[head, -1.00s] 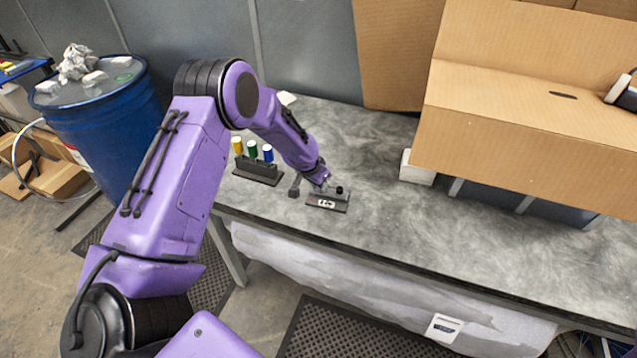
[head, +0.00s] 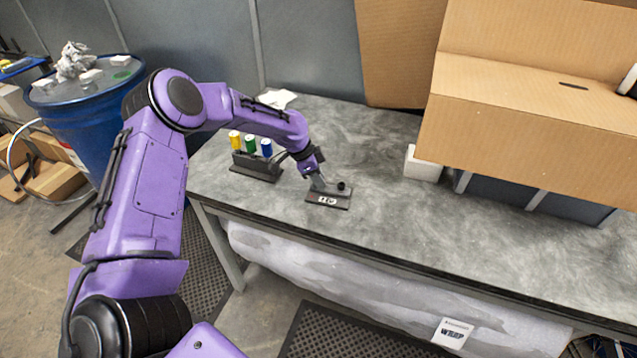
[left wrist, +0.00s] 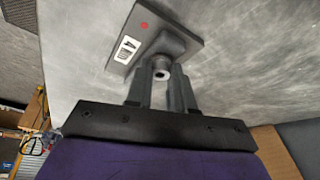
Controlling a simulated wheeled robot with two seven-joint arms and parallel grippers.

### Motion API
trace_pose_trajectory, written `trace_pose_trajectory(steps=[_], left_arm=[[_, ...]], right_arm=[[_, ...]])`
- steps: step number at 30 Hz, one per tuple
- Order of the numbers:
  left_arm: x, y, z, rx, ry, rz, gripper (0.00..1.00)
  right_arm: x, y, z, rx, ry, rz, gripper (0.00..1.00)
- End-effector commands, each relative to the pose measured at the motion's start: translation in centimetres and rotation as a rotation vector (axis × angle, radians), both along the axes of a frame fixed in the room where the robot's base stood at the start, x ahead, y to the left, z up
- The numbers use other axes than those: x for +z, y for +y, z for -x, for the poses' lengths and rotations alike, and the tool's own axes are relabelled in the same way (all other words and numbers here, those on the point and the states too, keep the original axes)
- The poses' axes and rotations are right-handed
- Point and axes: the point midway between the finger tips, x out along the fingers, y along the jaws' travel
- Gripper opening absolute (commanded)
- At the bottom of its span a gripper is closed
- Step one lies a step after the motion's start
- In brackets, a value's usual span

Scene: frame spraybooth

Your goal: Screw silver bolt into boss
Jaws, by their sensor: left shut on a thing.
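A dark fixture plate (head: 328,199) with a white label lies on the grey table and carries a small dark round stub (head: 341,186). In the left wrist view the plate (left wrist: 140,28) shows a red dot and a raised grey block (left wrist: 168,42), which looks like the boss. My left gripper (head: 321,184) is low over the plate, and its fingers (left wrist: 162,84) are closed around a small silver round piece, likely the silver bolt (left wrist: 161,71). The bolt lines up with the block; its far end is hidden, so I cannot tell how deep it sits. My right gripper is not in view.
A dark rack (head: 256,166) with yellow, green and blue capped pieces stands left of the plate. A white block (head: 422,165) and a large cardboard box (head: 535,140) stand to the right. The table (head: 400,225) is clear in front of them.

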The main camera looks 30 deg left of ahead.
Motion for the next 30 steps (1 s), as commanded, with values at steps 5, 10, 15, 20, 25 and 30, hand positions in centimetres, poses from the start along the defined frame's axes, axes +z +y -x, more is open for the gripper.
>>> trace_pose_trajectory(steps=[5, 10, 15, 20, 25, 30], left_arm=[[0.0, 0.1, 0.0, -0.025, 0.002, -0.001, 0.00], [-0.1, 0.1, 0.0, -0.036, 0.001, -0.001, 0.00], [-0.6, 0.2, -0.1, -0.221, -0.001, 0.000, 0.00], [-0.4, 0.2, -0.2, -0.394, 0.000, -0.002, 0.00], [0.0, 0.2, -0.1, -0.424, 0.001, -0.001, 0.00], [-0.2, 0.2, -0.2, -0.442, 0.000, -0.002, 0.00]], right_arm=[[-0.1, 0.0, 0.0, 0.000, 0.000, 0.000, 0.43], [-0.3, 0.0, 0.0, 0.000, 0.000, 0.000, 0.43], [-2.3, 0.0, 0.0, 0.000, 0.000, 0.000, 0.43], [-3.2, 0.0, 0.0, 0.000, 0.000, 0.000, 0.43], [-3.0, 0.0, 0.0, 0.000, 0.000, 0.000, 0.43], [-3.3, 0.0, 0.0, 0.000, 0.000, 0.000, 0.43]])
